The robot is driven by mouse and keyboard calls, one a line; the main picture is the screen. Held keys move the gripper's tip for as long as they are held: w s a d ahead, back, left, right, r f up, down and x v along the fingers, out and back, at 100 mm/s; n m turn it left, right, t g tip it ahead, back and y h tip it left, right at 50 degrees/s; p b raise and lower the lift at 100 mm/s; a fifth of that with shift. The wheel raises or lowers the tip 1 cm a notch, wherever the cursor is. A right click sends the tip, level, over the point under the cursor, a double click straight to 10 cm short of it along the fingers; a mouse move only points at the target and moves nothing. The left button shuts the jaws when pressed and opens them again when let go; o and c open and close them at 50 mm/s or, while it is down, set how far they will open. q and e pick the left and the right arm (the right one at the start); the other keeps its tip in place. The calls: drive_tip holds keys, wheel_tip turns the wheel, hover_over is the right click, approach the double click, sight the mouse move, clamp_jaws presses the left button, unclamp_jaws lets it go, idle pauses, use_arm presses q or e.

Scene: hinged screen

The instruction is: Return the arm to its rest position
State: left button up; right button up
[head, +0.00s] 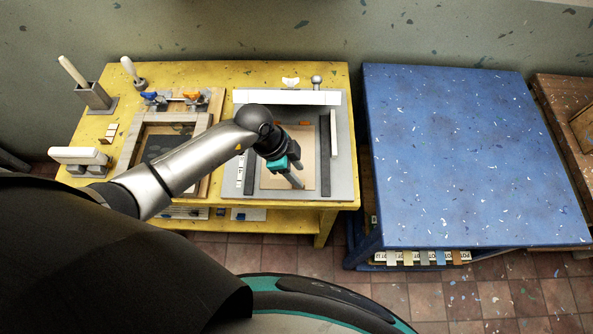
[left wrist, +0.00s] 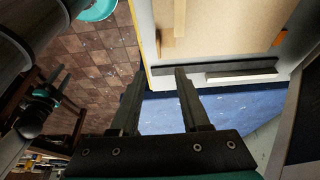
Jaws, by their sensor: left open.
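My left arm reaches in from the left in the head view, over the yellow table. My left gripper (head: 292,174) is open and empty above the brown board on the grey base plate (head: 342,180). In the left wrist view its two fingers (left wrist: 160,74) stand apart with nothing between them. A wooden frame with a dark panel (head: 128,158) lies to the left, partly hidden by my arm.
The yellow table (head: 215,73) also bears a white-handled tool in a grey holder (head: 95,97), a white bar on grey supports (head: 80,156) and blue and orange clamps (head: 153,97). A blue table (head: 460,150) with a clear top stands to the right.

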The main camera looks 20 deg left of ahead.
use_arm(q)
drive_tip(key=shift+r, duration=0.5)
